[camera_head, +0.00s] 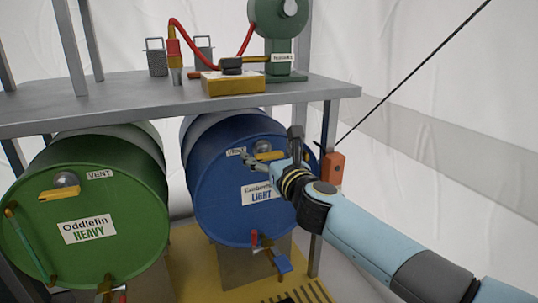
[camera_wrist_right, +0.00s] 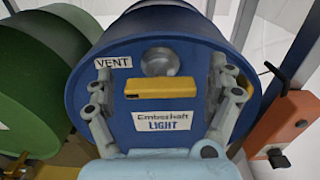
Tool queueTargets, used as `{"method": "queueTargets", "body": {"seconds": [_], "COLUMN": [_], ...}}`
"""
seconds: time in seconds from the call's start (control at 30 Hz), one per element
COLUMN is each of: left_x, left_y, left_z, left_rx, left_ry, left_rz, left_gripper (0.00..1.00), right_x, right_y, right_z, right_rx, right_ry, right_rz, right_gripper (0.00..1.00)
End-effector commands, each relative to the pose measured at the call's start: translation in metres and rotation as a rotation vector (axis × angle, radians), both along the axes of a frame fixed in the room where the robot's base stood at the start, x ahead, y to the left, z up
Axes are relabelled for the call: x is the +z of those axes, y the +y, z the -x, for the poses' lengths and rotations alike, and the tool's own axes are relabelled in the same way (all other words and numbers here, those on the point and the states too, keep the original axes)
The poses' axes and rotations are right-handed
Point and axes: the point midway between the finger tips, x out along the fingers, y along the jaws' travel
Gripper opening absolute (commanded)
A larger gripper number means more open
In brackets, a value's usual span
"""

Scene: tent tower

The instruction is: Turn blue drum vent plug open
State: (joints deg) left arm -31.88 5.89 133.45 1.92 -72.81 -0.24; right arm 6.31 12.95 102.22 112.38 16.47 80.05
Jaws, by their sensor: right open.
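The blue drum (camera_head: 225,205) lies on its side under the shelf, labelled "LIGHT", and fills the middle of the right wrist view (camera_wrist_right: 190,133). Its round silver vent plug (camera_wrist_right: 160,60) sits near the top of the face beside the VENT label. A yellow handle (camera_wrist_right: 160,88) lies level just below the plug; in the head view the handle (camera_head: 268,155) is partly covered by my gripper. My right gripper (camera_head: 268,158) is open in front of the drum face, one finger on each side of the handle. No finger visibly touches it. My left gripper is not in view.
A green drum (camera_head: 135,215) labelled "HEAVY" lies to the left. A grey shelf (camera_head: 130,100) is above both drums. An orange box (camera_head: 333,169) is mounted on the post at right.

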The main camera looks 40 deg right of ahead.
Motion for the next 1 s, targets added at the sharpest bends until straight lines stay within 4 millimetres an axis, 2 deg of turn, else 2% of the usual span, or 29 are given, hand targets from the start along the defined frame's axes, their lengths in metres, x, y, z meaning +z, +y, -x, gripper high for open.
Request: {"method": "queueTargets", "body": {"seconds": [0.13, 0.5, 0.57, 1.0], "left_x": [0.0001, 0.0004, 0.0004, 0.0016], "left_y": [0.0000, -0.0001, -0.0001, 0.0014], "left_z": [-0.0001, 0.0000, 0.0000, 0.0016], "left_rx": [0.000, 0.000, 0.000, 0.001], "left_ry": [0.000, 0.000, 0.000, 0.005], "left_rz": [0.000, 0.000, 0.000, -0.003], "left_gripper": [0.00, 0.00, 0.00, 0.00], "right_x": [0.0001, 0.0000, 0.0000, 0.0017], "right_y": [0.0000, 0.0001, 0.0001, 0.0006], "right_z": [0.0002, 0.0004, 0.0004, 0.0003], "right_rx": [0.000, 0.000, 0.000, 0.000], "right_ry": [0.000, 0.000, 0.000, 0.020], "right_rz": [0.000, 0.001, 0.001, 0.082], "right_gripper": [0.87, 0.39, 0.33, 0.33]}}
